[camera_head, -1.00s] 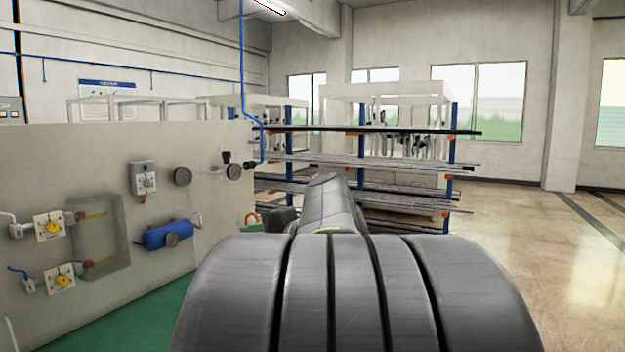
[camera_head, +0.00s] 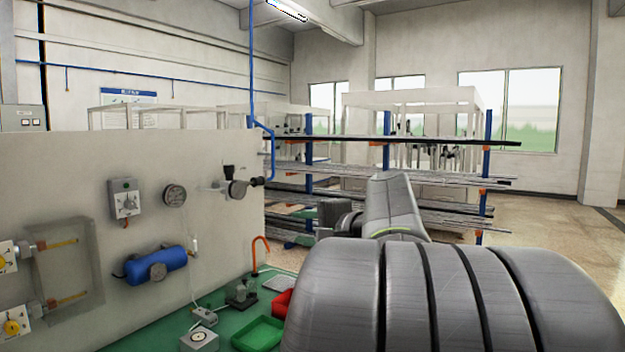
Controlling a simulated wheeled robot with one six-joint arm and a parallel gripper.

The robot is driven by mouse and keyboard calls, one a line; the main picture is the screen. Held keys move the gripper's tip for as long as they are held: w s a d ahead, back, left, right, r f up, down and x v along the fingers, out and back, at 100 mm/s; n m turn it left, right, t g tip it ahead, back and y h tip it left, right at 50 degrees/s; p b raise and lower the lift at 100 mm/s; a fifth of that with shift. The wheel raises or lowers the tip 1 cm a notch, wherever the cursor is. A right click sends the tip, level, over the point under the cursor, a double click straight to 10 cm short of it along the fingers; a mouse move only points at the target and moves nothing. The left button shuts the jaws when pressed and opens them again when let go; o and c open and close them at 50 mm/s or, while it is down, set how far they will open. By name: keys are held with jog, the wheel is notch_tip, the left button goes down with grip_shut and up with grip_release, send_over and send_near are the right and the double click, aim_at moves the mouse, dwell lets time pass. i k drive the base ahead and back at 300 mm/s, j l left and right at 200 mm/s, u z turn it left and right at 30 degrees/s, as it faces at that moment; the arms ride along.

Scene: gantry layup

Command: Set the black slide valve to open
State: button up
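On the upright pale panel (camera_head: 80,170) at the left, a short line of fittings sits near its upper right edge. It has a black upright piece (camera_head: 228,172), a dark round part (camera_head: 238,189) and a black end piece (camera_head: 257,181) where the blue pipe comes down. The black slide valve may be one of these black pieces; they are too small to tell which, or how the slide is set. My thick grey arm links fill the lower right and a darker part of my arm lies behind them. No gripper fingers are seen.
The panel also bears a grey switch box (camera_head: 125,199), a gauge (camera_head: 174,196), a blue tank (camera_head: 157,264) and yellow-knobbed valves (camera_head: 12,327). Below is a green bench top (camera_head: 222,325) with a green tray (camera_head: 258,334) and red bin (camera_head: 283,304). A rack of rods (camera_head: 400,143) stands behind.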

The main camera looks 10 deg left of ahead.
aim_at(259, 181)
jog(key=i, duration=1.75)
jog(key=i+l+u, duration=0.1)
jog(key=i+u, duration=0.35)
jog(key=i+l+u, duration=0.2)
jog(key=i+u, duration=0.3)
jog(key=u, duration=0.15)
jog(key=k, duration=0.05)
